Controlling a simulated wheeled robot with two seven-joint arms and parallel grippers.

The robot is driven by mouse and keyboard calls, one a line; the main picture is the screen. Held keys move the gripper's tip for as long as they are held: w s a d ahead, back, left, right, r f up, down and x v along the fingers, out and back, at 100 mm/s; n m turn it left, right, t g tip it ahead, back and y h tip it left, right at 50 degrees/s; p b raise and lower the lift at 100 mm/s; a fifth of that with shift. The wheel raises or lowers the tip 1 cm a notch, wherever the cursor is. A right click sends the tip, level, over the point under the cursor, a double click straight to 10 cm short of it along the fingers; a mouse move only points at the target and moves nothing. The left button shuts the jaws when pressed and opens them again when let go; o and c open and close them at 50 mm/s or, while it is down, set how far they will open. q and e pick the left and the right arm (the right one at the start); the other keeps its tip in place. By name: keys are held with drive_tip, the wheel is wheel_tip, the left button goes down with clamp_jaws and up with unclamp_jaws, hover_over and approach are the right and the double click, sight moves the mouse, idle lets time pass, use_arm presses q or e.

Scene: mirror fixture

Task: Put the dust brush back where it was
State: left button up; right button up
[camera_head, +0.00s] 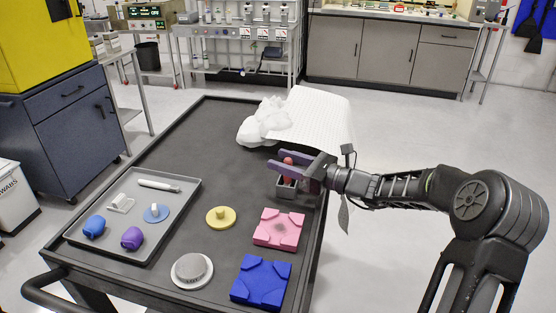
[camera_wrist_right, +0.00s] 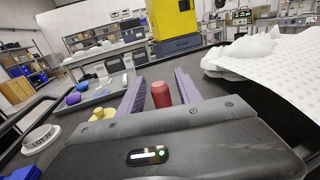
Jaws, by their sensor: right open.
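A red, rounded upright piece (camera_head: 288,161), perhaps the dust brush's handle, stands at a small grey box-shaped holder (camera_head: 287,190) near the cart's right edge. Its lower end is hidden, so I cannot tell whether it sits in the holder. My right gripper (camera_head: 279,160) is open, with its purple fingers on either side of the red piece. In the right wrist view, the red piece (camera_wrist_right: 161,95) shows between the fingers (camera_wrist_right: 159,78), with a visible gap on the left side. No bristles show. My left gripper is not in view.
A grey tray (camera_head: 190,197) at left holds several small items. A yellow knobbed disc (camera_head: 221,217), a round lidded container (camera_head: 192,271), pink block (camera_head: 279,229) and blue block (camera_head: 261,281) lie nearer. Crumpled white cloth (camera_head: 265,122) and a white sheet (camera_head: 318,115) lie behind the gripper.

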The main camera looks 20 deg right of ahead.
drive_tip(key=v, duration=1)
drive_tip(key=shift+s+d, duration=0.1)
drive_tip(key=shift+s, duration=0.05)
